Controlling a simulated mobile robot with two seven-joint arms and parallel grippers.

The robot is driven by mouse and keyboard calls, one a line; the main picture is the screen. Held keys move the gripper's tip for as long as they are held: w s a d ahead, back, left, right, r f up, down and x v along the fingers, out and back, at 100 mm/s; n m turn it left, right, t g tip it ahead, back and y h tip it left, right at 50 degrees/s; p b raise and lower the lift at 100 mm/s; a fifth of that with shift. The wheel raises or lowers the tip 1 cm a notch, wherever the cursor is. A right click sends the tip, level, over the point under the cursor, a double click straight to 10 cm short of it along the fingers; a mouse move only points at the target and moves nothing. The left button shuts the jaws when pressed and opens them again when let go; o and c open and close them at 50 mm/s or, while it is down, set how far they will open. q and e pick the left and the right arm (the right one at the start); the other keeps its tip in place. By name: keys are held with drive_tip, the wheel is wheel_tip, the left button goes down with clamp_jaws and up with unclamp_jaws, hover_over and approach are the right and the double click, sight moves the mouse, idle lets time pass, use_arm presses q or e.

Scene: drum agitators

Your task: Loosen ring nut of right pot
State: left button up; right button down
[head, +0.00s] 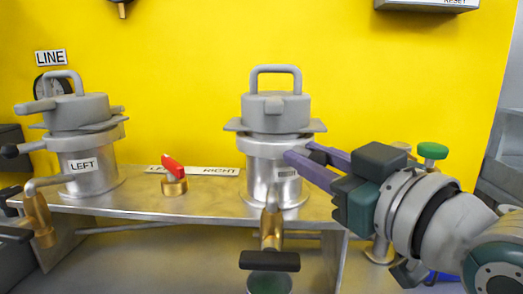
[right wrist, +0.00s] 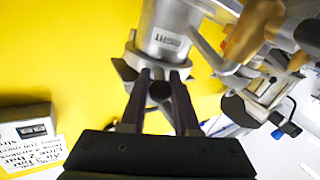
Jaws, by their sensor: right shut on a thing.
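The right pot (head: 273,160) is a metal cylinder with a grey lid and a looped handle (head: 274,70), standing upright on the metal bench. Its ring nut (head: 272,146) is the collar below the lid. In the right wrist view the pot (right wrist: 172,35) appears upside down, with a lever ending in a dark round knob (right wrist: 160,90). My right gripper (head: 300,160) comes in from the right and is shut on that lever. Its two fingers (right wrist: 160,80) lie on either side of the knob. My left gripper is not in view.
The left pot (head: 88,170) stands on the bench (head: 215,203). A red-handled valve (head: 173,170) sits between the pots. A brass valve with a black handle (head: 270,261) hangs below the right pot. A green knob (head: 433,150) stands behind my right arm. The yellow wall is close behind.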

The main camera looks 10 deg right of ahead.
drive_tip(key=shift+d, duration=0.1)
drive_tip(key=c, duration=0.7)
unclamp_jaws()
drive_tip(key=v, duration=0.9)
drive_tip(key=shift+s+d, duration=0.15)
drive_tip(key=shift+s, duration=0.25)
